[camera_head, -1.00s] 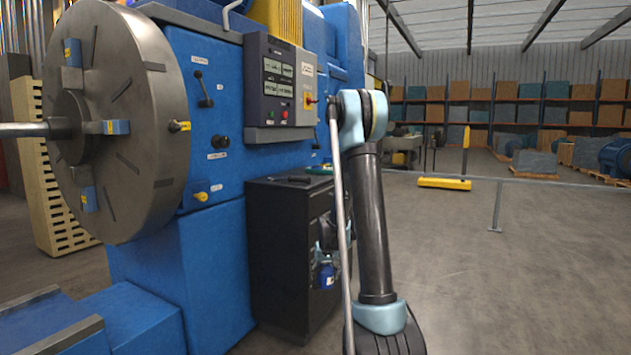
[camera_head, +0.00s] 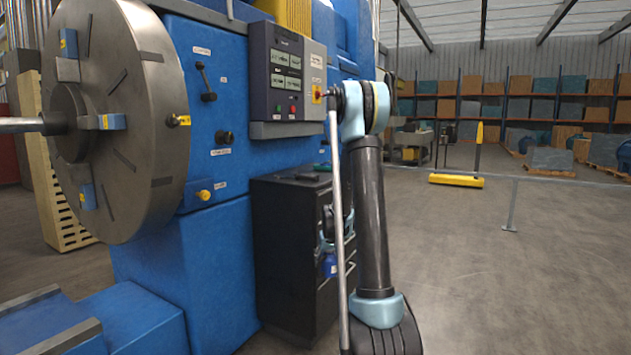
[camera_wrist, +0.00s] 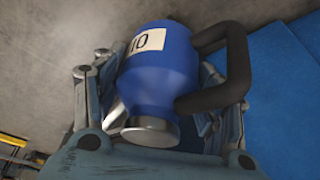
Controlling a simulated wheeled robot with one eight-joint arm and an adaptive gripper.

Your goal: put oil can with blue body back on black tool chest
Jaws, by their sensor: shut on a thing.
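The oil can (camera_wrist: 165,75) has a blue body, a pale label, a silver cap or base and a black handle. My gripper (camera_wrist: 160,110) is shut on its body, with fingers on both sides in the wrist view. In the head view the blue can (camera_head: 330,264) is small and partly hidden by my arm, in front of the chest's right side. The black tool chest (camera_head: 285,245) stands against the blue machine. Its top carries some dark and green items, and its right part is hidden behind my arm.
A large blue lathe-like machine (camera_head: 215,260) with a round metal chuck (camera_head: 125,130) and a control panel (camera_head: 287,75) fills the left. A thin grey rail (camera_head: 512,200) and a yellow barrier (camera_head: 456,181) stand to the right.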

